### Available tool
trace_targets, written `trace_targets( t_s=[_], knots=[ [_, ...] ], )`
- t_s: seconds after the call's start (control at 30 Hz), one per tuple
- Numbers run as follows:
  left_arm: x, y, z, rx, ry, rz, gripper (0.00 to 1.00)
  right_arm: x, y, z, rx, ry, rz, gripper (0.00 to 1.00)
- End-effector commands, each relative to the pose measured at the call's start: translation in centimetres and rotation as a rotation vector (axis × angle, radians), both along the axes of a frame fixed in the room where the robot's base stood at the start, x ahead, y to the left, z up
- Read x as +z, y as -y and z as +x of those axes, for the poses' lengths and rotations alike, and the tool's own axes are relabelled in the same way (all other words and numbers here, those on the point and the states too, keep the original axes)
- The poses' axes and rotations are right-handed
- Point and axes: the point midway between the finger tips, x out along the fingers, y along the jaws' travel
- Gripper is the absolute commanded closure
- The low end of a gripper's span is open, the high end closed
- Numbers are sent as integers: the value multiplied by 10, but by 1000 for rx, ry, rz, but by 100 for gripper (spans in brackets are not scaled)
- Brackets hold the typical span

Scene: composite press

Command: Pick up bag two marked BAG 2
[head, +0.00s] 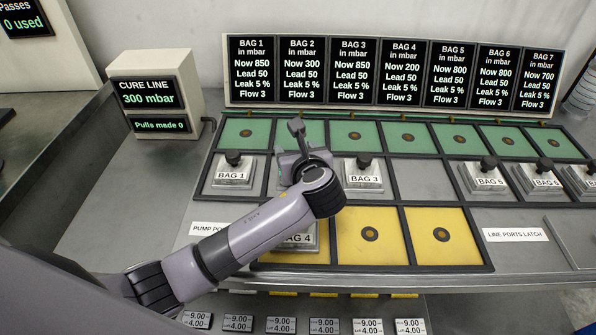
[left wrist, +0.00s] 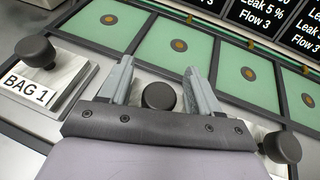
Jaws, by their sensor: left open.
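My left gripper (head: 293,146) is over the middle-row slot between BAG 1 (head: 233,172) and BAG 3 (head: 363,176). It is open. In the left wrist view, a black round knob (left wrist: 159,96) shows between the two fingers of my left gripper (left wrist: 160,74), with space on both sides. The knob stands where bag two would be, but my gripper and arm hide its block and label in both views. I cannot tell how high the fingers are relative to the knob. My right gripper is not in view.
BAG 1's knob (left wrist: 38,53) is left of my fingers and another knob (left wrist: 282,147) is right. BAG 4 (head: 299,240) is partly behind my arm in the yellow row. BAG 5 (head: 484,178) stands farther right. The display board (head: 390,72) shows BAG 2 at 300.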

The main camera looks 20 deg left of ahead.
Motion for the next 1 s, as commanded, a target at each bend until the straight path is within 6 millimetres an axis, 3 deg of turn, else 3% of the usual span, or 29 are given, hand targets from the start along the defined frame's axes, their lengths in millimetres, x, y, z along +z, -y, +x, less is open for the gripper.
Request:
trace_targets(
  t_s=[0.2, 0.4, 0.77, 1.0],
  knots=[
    [0, 0, 1, -1, 2, -1, 37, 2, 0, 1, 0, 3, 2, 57],
    [0, 0, 1, 0, 0, -1, 100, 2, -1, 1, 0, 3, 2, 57],
    [5, 0, 1, 0, 3, -2, 100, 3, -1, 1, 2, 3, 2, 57],
    [36, 0, 1, 0, 7, -4, 100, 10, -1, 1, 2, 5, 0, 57]
  ],
)
